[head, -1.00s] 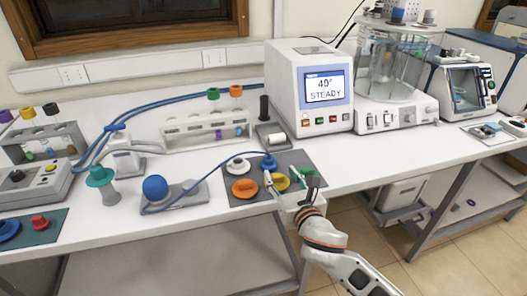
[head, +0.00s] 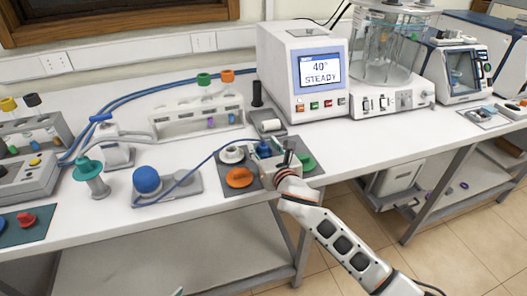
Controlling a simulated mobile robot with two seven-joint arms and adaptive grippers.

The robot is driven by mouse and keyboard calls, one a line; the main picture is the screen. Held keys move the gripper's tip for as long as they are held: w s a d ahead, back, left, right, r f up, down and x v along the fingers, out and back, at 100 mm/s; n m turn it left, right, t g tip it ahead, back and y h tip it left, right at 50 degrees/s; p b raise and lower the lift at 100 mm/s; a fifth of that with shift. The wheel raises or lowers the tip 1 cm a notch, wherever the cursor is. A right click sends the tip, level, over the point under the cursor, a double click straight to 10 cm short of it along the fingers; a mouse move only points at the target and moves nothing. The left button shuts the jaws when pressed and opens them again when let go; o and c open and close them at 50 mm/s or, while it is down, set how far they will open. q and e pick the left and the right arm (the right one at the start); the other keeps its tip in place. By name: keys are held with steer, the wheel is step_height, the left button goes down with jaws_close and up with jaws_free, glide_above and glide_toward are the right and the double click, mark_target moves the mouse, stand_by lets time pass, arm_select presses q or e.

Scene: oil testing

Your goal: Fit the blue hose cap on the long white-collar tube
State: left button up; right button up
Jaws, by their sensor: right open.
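The blue hose cap (head: 264,147) sits at the back of the dark mat (head: 225,200), with a thin blue hose (head: 208,163) running left from it. My right gripper (head: 271,158) is open over the mat, its fingers around or just in front of the cap; I cannot tell whether they touch it. The white rack (head: 180,129) behind holds several tubes, among them one with a green cap (head: 204,79) and one with an orange cap (head: 227,76). I cannot make out which tube has the long white collar. My left gripper does not show.
White (head: 231,154), orange (head: 239,177) and green (head: 305,162) caps lie close around my right gripper. The heater (head: 300,80) reads 40° STEADY. The white bench front is clear.

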steer(key=shift+c, duration=0.2)
steer(key=c, duration=1.1)
